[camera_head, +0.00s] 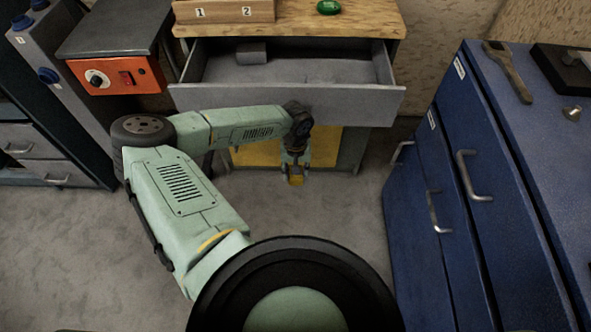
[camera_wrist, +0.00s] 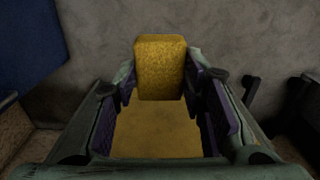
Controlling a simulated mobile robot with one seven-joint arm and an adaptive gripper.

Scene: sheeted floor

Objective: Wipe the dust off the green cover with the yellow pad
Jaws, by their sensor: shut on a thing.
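The yellow pad (camera_head: 296,181) is held low in front of the workbench, under its open drawer. In the wrist view the pad (camera_wrist: 160,66) is a textured yellow block between the two fingers. My gripper (camera_head: 295,171) is shut on it, with the fingers touching its sides. A small rounded green thing (camera_head: 328,7) lies on the wooden bench top, well above and behind my gripper. It may be the green cover, but I cannot tell for sure. Dust on it is too small to make out.
The grey drawer (camera_head: 290,100) stands open above my gripper, with a small grey block (camera_head: 252,53) inside. A yellow panel (camera_head: 258,153) is below it. A blue cabinet (camera_head: 470,195) with handles stands at right, an orange control box (camera_head: 118,77) at left. Floor between is clear.

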